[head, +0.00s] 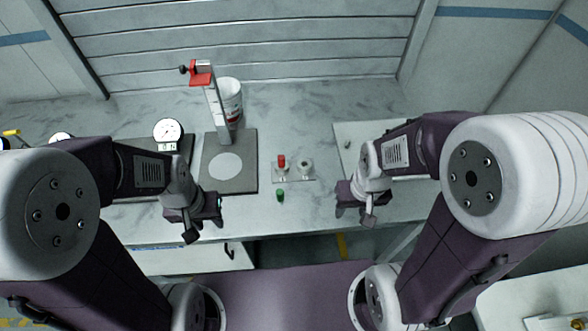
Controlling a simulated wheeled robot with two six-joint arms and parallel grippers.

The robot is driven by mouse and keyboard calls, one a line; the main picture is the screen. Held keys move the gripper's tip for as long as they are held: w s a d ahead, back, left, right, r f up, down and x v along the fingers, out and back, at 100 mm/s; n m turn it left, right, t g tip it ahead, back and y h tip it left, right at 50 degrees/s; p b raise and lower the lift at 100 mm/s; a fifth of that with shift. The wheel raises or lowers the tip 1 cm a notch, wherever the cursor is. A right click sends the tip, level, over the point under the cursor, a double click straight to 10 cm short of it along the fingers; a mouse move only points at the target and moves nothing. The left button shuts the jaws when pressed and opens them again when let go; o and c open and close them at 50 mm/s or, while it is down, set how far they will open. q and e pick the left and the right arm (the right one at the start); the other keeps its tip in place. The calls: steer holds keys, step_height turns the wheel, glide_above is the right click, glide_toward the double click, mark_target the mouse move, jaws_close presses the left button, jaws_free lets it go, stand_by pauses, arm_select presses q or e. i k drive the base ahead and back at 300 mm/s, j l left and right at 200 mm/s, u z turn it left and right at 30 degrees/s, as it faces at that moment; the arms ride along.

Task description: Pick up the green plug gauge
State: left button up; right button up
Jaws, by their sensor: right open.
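The green plug gauge (280,195) is a small green piece on the grey marbled worktop, just in front of a small light plate (308,178). My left gripper (206,227) is to its left, near the front edge of the worktop, with its fingers apart and nothing seen between them. My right gripper (354,214) is to its right, also open and empty. Both grippers are clear of the green plug gauge.
A red-topped piece (281,160) and a pale round piece (305,166) stand on the small plate. A dial gauge (168,131) is at left. A light board (347,133) lies at right.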

mark_target(279, 192)
steer(key=i+l+u, duration=0.1)
steer(key=l+u, duration=0.55)
steer(key=u, duration=0.3)
steer(key=l+u, duration=0.75)
steer(key=u, duration=0.15)
steer(key=k+l+u, duration=0.15)
steer(key=l+u, duration=0.15)
steer(key=u, duration=0.2)
